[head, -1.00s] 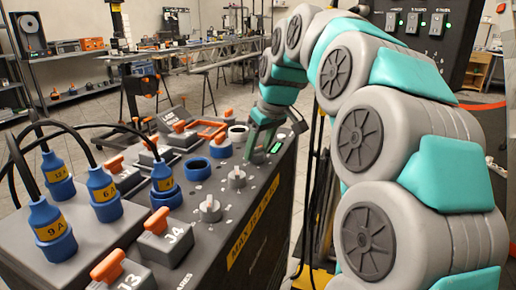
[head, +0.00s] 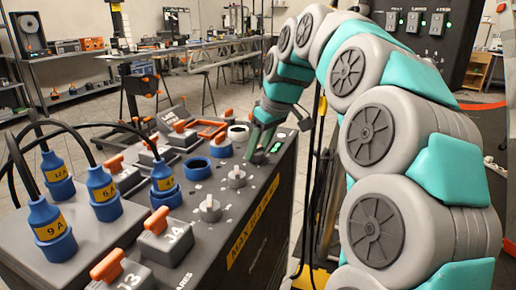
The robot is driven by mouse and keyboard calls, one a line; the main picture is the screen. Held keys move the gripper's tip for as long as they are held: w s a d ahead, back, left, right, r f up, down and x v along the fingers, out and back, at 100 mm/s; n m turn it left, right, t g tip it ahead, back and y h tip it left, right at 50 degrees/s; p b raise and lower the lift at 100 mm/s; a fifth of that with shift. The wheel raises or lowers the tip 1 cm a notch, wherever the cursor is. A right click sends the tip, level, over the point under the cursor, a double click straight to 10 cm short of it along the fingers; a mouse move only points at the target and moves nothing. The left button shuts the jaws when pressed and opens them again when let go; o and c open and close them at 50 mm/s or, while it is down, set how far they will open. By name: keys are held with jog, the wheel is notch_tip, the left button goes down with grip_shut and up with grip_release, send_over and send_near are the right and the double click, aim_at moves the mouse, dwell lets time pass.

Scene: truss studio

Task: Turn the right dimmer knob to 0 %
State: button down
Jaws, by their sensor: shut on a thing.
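My gripper (head: 261,146) reaches down at the far right end of the row of dimmer knobs on the dark console top (head: 205,232). It is shut on the right dimmer knob, which its fingers mostly hide, so I cannot read the knob's pointer. Two other grey dimmer knobs stand free in the same row: the middle one (head: 236,177) and the nearest one (head: 210,208). A small green-lit display (head: 276,148) shows beside my gripper; its figures are too small to read.
Blue plugs (head: 52,228) with black cables stand in sockets at the left.

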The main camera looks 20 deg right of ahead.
jog(key=n+y, duration=0.1)
jog(key=n, duration=0.1)
jog(key=n+g+p, duration=0.1)
jog(key=n, duration=0.2)
jog(key=shift+w+d+r+y, duration=0.1)
jog(key=shift+w+r+y, duration=0.05)
jog(key=shift+y, duration=0.25)
jog(key=n+g, duration=0.1)
jog(key=n, duration=0.1)
jog(key=n+g+p, duration=0.1)
jog(key=n, duration=0.2)
jog(key=shift+y, duration=0.3)
jog(key=shift+n, duration=0.4)
jog(key=shift+c, duration=1.8)
grip_release()
